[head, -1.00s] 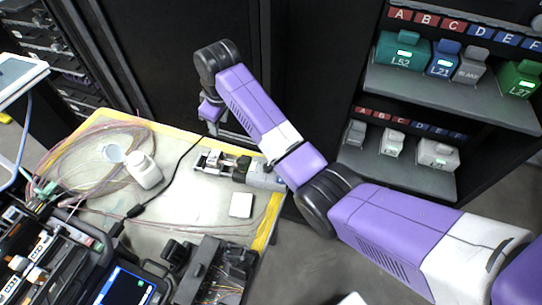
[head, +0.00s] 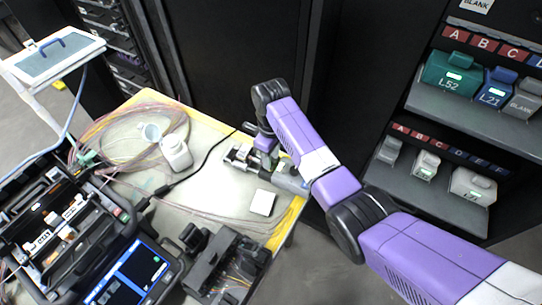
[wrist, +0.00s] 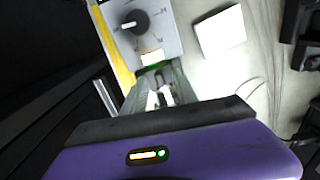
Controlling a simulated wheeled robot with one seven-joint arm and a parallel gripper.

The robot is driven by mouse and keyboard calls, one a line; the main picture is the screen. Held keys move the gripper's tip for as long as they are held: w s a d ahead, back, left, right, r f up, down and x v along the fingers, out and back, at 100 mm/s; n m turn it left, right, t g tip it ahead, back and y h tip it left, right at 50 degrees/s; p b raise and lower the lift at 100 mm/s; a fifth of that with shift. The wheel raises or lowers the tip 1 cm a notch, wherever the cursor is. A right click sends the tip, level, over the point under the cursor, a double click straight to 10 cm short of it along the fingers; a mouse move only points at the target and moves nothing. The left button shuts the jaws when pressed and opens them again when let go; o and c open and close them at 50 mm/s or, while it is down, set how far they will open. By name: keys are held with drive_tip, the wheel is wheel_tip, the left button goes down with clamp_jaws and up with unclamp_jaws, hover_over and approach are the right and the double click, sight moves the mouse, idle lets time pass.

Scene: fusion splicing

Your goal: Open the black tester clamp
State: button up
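The tester lies near the right edge of the work table, with a silver metal end (head: 238,156) and a grey body (head: 290,179). The wrist view shows its grey body with a black dial (wrist: 140,22) and a small lit window. My gripper (head: 265,143) points down at the middle of the tester, close above or touching it. In the wrist view my gripper (wrist: 159,97) is at the tester's clamp area, with pale pieces around the fingertips. The black clamp itself is mostly hidden by my gripper. I cannot tell the finger gap or any contact.
A white square (head: 262,202) lies beside the tester, and also shows in the wrist view (wrist: 221,32). A white bottle (head: 176,153), coiled fibres and a black cable lie to the left. The splicer (head: 128,270) fills the front left. Shelves (head: 430,195) stand at right.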

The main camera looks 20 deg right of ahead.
drive_tip(key=shift+f, duration=0.1)
clamp_jaws()
drive_tip(key=shift+w+d+b, duration=0.1)
drive_tip(key=shift+w+b, duration=0.05)
drive_tip(key=shift+b, duration=0.2)
drive_tip(key=shift+w+d+g+y+b, duration=0.15)
drive_tip(key=shift+w+g+y+b, duration=0.05)
drive_tip(key=shift+g+y+b, duration=0.65)
drive_tip(key=b, duration=0.2)
drive_tip(key=y+b, duration=0.1)
drive_tip(key=b, duration=0.1)
drive_tip(key=shift+w+d+r+g, duration=0.2)
drive_tip(key=shift+d+g, duration=0.05)
drive_tip(key=shift+g, duration=0.1)
drive_tip(key=g+y+b, duration=0.1)
drive_tip(key=b, duration=0.4)
drive_tip(key=shift+w+d, duration=0.2)
drive_tip(key=shift+r+b, duration=0.15)
drive_tip(key=shift+b, duration=0.45)
drive_tip(key=shift+d+r+g+y+b, duration=0.15)
drive_tip(key=shift+r+g+y+b, duration=0.25)
drive_tip(key=shift+b, duration=0.9)
